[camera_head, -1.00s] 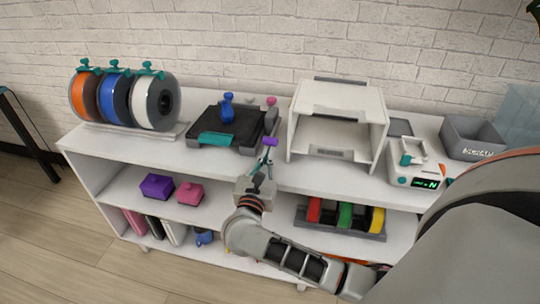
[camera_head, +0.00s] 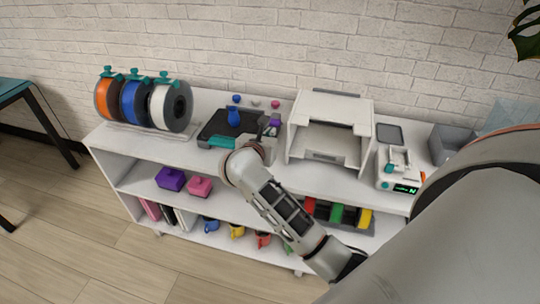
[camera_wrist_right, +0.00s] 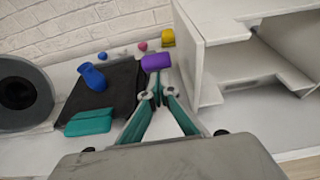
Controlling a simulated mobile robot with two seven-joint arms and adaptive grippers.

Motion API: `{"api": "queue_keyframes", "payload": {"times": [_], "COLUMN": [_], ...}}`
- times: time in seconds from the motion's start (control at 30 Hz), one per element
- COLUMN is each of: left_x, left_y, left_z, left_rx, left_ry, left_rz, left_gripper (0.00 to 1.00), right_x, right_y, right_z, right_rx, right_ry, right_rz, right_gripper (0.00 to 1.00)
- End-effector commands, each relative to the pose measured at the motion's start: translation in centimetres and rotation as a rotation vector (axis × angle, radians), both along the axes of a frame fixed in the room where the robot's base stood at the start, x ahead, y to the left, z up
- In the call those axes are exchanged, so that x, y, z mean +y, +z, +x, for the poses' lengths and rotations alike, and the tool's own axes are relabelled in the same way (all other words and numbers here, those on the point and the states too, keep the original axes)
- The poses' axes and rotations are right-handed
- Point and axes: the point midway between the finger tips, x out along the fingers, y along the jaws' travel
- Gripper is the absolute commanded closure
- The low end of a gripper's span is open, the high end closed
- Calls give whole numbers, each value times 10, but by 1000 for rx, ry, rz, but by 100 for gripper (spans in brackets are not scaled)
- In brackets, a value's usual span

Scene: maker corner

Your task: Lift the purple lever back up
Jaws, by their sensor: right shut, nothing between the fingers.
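The purple lever grip (camera_head: 275,122) is at the right side of a machine with a black plate (camera_head: 218,125). In the right wrist view the grip (camera_wrist_right: 156,62) lies roughly level just above my fingertips, with a grey arm leading down from it. My right gripper (camera_wrist_right: 157,88) is shut and empty, its teal fingers converging right below the grip; I cannot tell whether they touch it. In the head view the right gripper (camera_head: 268,138) is partly hidden by its own wrist. My left gripper is not in view.
A white open rack (camera_head: 326,106) stands close on the right. Spools (camera_head: 140,103) are at the left. A white device (camera_head: 398,176) with a green display is further right.

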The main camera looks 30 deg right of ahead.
Motion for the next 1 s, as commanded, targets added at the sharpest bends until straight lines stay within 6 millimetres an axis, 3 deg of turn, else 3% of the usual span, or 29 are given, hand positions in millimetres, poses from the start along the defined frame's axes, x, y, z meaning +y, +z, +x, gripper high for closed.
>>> {"api": "queue_keyframes", "payload": {"times": [1.0], "left_x": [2], "left_y": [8], "left_z": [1], "left_rx": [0], "left_ry": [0], "left_rz": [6], "left_gripper": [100], "right_x": [4], "right_y": [14], "right_z": [-2], "right_rx": [0], "right_ry": [0], "right_rz": [0], "right_gripper": [100]}}
